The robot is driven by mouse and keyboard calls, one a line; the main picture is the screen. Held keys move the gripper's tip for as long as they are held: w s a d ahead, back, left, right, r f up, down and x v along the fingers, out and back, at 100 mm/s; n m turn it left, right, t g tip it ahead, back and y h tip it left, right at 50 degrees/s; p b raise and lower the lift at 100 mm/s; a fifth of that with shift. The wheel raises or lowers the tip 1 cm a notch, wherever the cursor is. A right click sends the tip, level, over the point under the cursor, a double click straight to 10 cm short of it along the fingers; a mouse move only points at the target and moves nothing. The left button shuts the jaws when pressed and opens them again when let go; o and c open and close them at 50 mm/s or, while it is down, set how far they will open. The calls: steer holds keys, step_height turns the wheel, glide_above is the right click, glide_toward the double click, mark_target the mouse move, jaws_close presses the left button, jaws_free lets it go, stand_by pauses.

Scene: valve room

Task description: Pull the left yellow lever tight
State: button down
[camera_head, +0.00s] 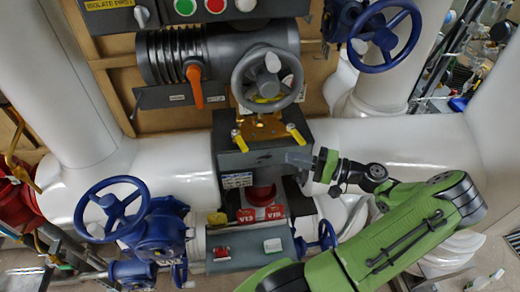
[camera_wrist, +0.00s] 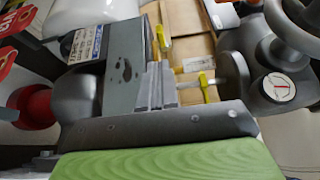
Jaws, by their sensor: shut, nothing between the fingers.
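The left yellow lever (camera_head: 240,140) angles up from the top left of the dark grey box (camera_head: 230,163). It also shows as the upper yellow handle (camera_wrist: 162,38) in the wrist view. The right yellow lever (camera_head: 296,134) stands at the box's top right; in the wrist view it is the nearer yellow handle (camera_wrist: 209,88). My gripper (camera_head: 291,158) is shut and empty in front of the box's right part, just below the right lever. Its fingers (camera_wrist: 156,84) are together in the wrist view, apart from the left lever. Contact with the box cannot be told.
A grey handwheel (camera_head: 268,80) stands above the levers. An orange handle (camera_head: 195,87) hangs at upper left. Blue handwheels (camera_head: 112,209) stand at lower left and upper right (camera_head: 385,36). Red tags (camera_head: 262,213) hang below the box. White pipes (camera_head: 175,165) run behind.

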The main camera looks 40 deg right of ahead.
mark_target(247, 147)
steer(key=x, duration=1)
steer(key=shift+w, duration=0.1)
